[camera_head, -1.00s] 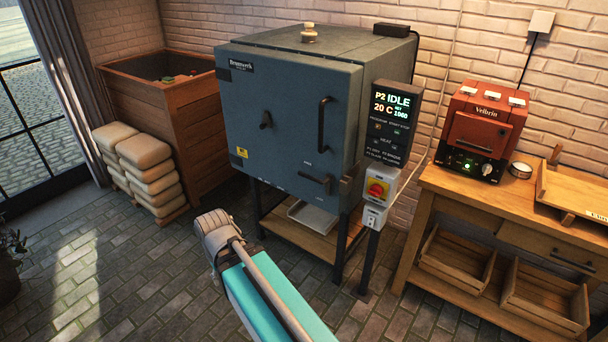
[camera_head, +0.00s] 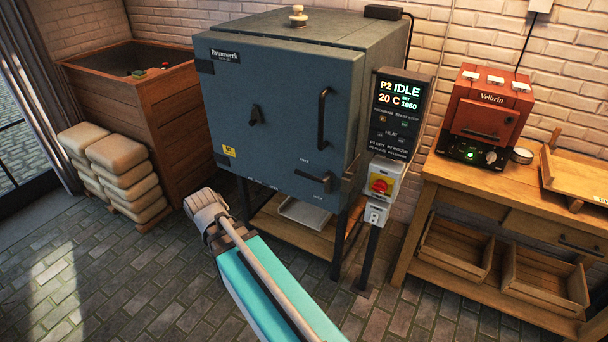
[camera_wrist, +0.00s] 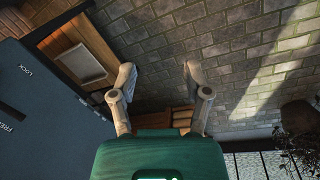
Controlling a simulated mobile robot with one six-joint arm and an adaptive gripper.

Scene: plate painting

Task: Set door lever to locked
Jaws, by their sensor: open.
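The blue-grey kiln door (camera_head: 265,140) is closed. A dark lever (camera_head: 314,180) lies nearly level at its lower right. Small print stands above and below the lever; in the wrist view the kiln face (camera_wrist: 45,110) bears the words FREE and LOCK.
A control panel (camera_head: 397,115) and a red-yellow switch (camera_head: 379,186) stand right of the kiln. A workbench (camera_head: 455,185) with a red oven (camera_head: 484,116) is farther right. Stacked sacks (camera_head: 122,160) and a wooden bin (camera_head: 140,110) are left. The floor before the kiln is clear.

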